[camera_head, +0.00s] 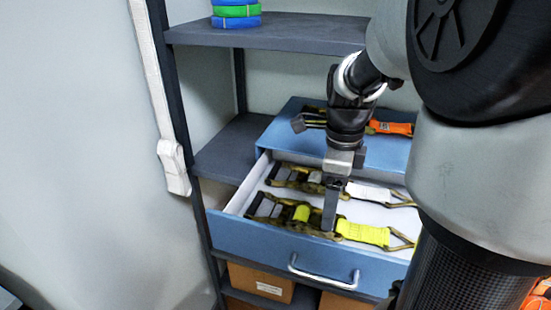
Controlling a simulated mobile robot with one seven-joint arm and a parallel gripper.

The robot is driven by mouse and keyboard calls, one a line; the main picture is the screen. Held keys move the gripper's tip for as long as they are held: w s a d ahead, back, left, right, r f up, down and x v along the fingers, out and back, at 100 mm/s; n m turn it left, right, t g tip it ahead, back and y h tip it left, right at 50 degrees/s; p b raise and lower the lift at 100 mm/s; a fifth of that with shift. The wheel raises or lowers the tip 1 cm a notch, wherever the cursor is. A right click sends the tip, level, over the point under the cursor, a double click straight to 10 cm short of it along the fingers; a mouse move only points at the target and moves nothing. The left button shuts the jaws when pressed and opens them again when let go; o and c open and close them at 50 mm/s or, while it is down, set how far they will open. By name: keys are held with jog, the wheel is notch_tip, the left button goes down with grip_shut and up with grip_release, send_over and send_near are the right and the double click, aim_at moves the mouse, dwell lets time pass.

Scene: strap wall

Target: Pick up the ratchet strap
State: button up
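A ratchet strap with yellow webbing (362,232) lies near the front of the open blue drawer (250,233), its metal ratchet to the left and a hook to the right. A second ratchet strap with white webbing (368,192) lies behind it in the same drawer. A third with orange webbing (391,127) lies on top of the blue cabinet (290,126). My gripper (331,222) points down into the drawer, its tip over the middle of the yellow strap and hiding part of it. The fingers overlap edge-on, so their gap and any contact are hidden.
Dark shelves (290,33) rise around the cabinet, with rolled blue and green straps (236,13) on the upper one. The drawer handle (322,279) sticks out in front. Cardboard boxes (258,282) stand below. A white strap (152,80) hangs at the left. My arm covers the right side.

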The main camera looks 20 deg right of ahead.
aim_at(335, 225)
jog(key=shift+w+a+f, duration=0.1)
jog(key=shift+f, duration=1.45)
jog(key=shift+w+f, duration=0.1)
jog(key=shift+f, duration=1.4)
jog(key=shift+c, duration=0.4)
jog(key=c, duration=1.8)
jog(key=shift+r, duration=0.15)
grip_shut()
